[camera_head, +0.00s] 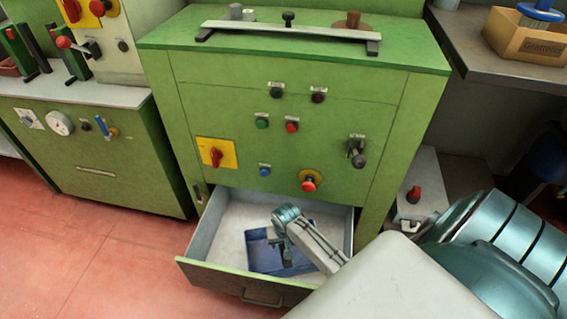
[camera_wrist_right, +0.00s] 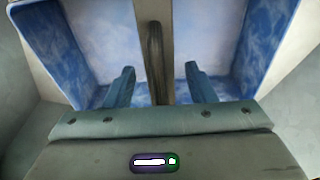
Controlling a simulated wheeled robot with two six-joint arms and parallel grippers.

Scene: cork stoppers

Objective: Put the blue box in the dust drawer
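The blue box (camera_head: 262,258) is inside the open dust drawer (camera_head: 205,232), toward its middle and right. My right gripper (camera_head: 281,256) reaches down over the box and hides part of it. Whether the box rests flat on the drawer floor is hard to tell. My left gripper is out of view.
The drawer juts from a green cabinet (camera_head: 225,95) with knobs and buttons above it. The drawer's left part is bare. Red floor (camera_head: 90,260) is clear at the left. A grey box with a red knob (camera_head: 417,185) stands to the right. A shelf holds a carton (camera_head: 525,38).

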